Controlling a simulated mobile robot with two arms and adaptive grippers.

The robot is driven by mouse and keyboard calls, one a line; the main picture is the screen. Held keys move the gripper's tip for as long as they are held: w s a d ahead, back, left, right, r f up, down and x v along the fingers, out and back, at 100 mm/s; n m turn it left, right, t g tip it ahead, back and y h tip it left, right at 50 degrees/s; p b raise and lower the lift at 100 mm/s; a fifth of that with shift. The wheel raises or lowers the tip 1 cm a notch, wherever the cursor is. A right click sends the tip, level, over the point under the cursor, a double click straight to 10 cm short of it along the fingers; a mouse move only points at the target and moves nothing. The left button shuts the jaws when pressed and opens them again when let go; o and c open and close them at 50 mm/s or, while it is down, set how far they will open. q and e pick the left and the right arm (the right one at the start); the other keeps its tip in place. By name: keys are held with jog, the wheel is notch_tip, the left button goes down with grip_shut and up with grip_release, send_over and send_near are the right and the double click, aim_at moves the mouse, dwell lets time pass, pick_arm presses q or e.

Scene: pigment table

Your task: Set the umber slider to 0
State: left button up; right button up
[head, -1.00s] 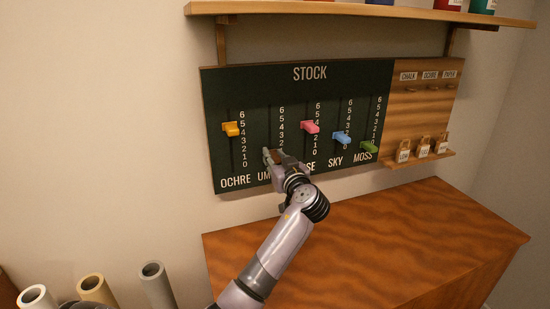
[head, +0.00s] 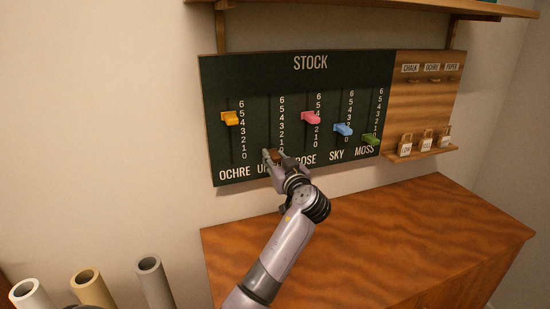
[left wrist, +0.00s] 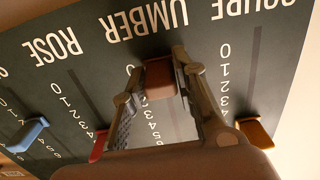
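The umber slider's brown knob (left wrist: 160,78) sits between the two fingers of my left gripper (left wrist: 158,72) in the left wrist view, with a finger close against each side. The knob is low on its slot, about level with the 0 mark (left wrist: 130,70). In the head view my left gripper (head: 273,157) is at the bottom of the umber scale on the dark STOCK board (head: 205,120). It covers most of the UMBER label and much of the knob. My right gripper is not in view.
The ochre (head: 231,118), rose (head: 311,117), sky (head: 343,129) and moss (head: 370,139) sliders stand on the same board. A wooden cabinet (head: 400,235) is below, a shelf (head: 370,8) above. Tagged padlocks (head: 425,140) stand at right, and rolls (head: 90,287) at lower left.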

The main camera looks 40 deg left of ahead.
pick_arm(q)
jog(key=o, duration=0.4)
jog(key=shift+r, duration=0.15)
jog(key=v, duration=1.2)
jog(key=shift+s, duration=0.1)
jog(key=shift+f, duration=0.2)
